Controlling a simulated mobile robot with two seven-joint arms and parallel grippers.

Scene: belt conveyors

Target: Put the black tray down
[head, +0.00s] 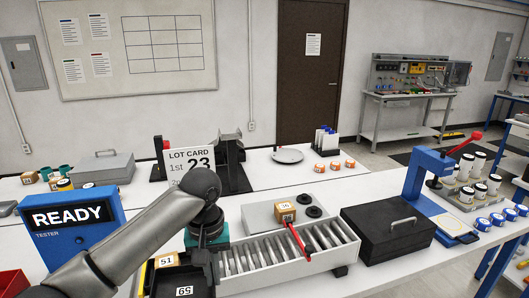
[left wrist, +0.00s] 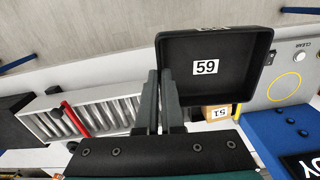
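The black tray (head: 165,287) is at the bottom of the head view, partly cut off by the frame. It bears a white label that reads 59 in the left wrist view (left wrist: 225,82), and looks empty. My left gripper (head: 207,272) points down at the tray's right side in the head view. In the left wrist view its two dark fingers (left wrist: 161,85) stand on either side of the tray's near wall and look shut on it. Whether the tray touches the surface below is unclear. My right gripper is not in view.
A tan block marked 51 (head: 164,261) is just behind the tray. The blue tester (head: 75,222) reads READY at left.

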